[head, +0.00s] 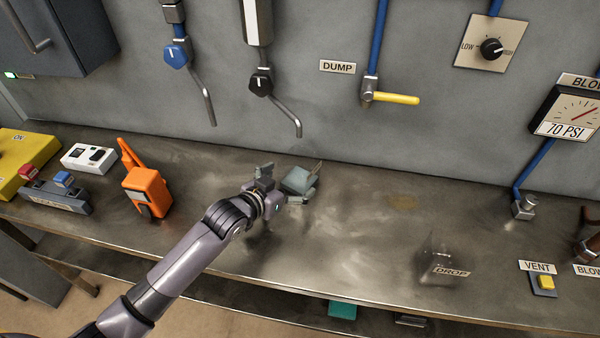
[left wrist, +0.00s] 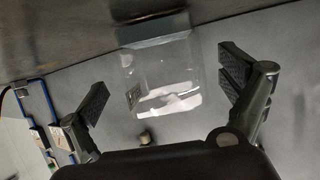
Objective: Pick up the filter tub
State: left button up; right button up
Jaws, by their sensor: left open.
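The filter tub looks like a clear tub with a grey-green lid (head: 299,179); it stands on the metal bench, partly hidden by my left gripper. In the left wrist view the tub (left wrist: 160,78) shows its clear walls, with white material and a small dark patterned label visible. My left gripper (head: 283,186) is at the tub, and its two fingers are spread wide on either side of it in the left wrist view (left wrist: 165,90). I see a gap between each finger and the tub there. My right gripper is not in view.
An orange device (head: 147,190), a white box (head: 88,158) and a yellow box (head: 25,150) stand at the left. A clear block (head: 436,250) stands beside the DROP label at the right. Handles hang from the back wall. The bench right of the tub is mostly clear.

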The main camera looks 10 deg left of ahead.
aim_at(308, 169)
pick_arm(q)
jog(key=shift+w, duration=0.15)
jog(key=shift+w+d, duration=0.1)
jog(key=shift+w, duration=0.05)
jog(key=p+x, duration=0.1)
jog(key=x, duration=0.3)
jog(key=shift+w, duration=0.1)
jog(key=shift+w+d+f, duration=0.15)
jog(key=shift+w+f, duration=0.05)
jog(key=shift+w, duration=0.1)
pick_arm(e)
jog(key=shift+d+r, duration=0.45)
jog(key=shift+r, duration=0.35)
pick_arm(q)
jog(key=shift+c, duration=0.2)
jog(key=c, duration=1.2)
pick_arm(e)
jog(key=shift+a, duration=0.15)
